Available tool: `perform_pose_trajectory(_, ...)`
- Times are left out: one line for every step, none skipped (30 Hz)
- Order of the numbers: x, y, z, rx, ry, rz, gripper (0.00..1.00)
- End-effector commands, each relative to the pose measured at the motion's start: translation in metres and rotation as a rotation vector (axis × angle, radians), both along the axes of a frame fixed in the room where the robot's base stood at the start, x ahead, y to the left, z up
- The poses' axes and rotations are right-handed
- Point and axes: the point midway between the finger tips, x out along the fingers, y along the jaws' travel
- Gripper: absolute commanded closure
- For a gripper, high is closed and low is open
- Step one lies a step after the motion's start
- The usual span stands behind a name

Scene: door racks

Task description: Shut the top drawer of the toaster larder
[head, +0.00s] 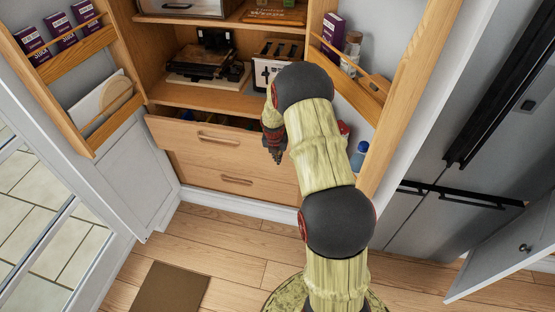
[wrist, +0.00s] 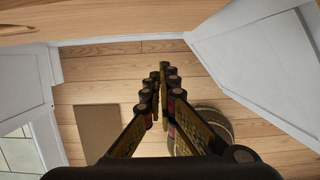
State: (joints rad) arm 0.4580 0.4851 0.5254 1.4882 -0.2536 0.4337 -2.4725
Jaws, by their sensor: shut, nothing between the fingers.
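The toaster larder is a wooden cabinet with its doors open. Its top drawer (head: 181,136) sticks out, with a dark gap showing along its upper edge and a long wooden handle (head: 218,138) on its front. The lower drawer (head: 195,171) looks shut. My gripper (head: 277,158) is shut and empty, pointing down in front of the right part of the top drawer's front. I cannot tell whether it touches. In the wrist view my gripper (wrist: 164,72) has its fingers close together, and a wooden front (wrist: 180,17) crosses the top edge.
A toaster (head: 268,72) stands on the shelf above the drawers, partly hidden by my arm. Door racks (head: 75,50) hang on the left, and another rack (head: 355,90) with jars on the right. A brown mat (head: 170,288) lies on the clear wooden floor.

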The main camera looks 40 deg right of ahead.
Motion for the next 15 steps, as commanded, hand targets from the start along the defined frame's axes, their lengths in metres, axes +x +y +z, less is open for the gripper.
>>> perform_pose_trajectory(0.001,-0.002,-0.011,0.001,0.002,0.0,1.0)
perform_pose_trajectory(0.001,-0.003,-0.017,0.001,0.003,0.0,1.0)
perform_pose_trajectory(0.002,-0.004,-0.025,0.001,0.003,0.0,1.0)
perform_pose_trajectory(0.003,-0.005,-0.031,0.001,0.003,0.0,1.0)
perform_pose_trajectory(0.004,-0.006,-0.037,0.002,0.003,0.0,1.0)
perform_pose_trajectory(0.006,-0.008,-0.044,0.001,0.002,-0.001,1.0)
perform_pose_trajectory(0.007,-0.009,-0.05,0.001,0.002,0.0,1.0)
perform_pose_trajectory(0.007,-0.01,-0.056,0.002,0.003,0.0,1.0)
perform_pose_trajectory(0.009,-0.012,-0.063,0.001,0.002,0.0,1.0)
perform_pose_trajectory(0.01,-0.013,-0.069,0.001,0.002,0.0,1.0)
perform_pose_trajectory(0.01,-0.014,-0.075,0.001,0.003,0.0,1.0)
perform_pose_trajectory(0.011,-0.016,-0.081,0.001,0.002,0.0,1.0)
perform_pose_trajectory(0.015,-0.019,-0.082,-0.001,-0.002,-0.002,1.0)
perform_pose_trajectory(0.019,-0.024,-0.08,-0.002,-0.002,-0.003,1.0)
perform_pose_trajectory(0.022,-0.029,-0.079,-0.001,-0.003,-0.004,1.0)
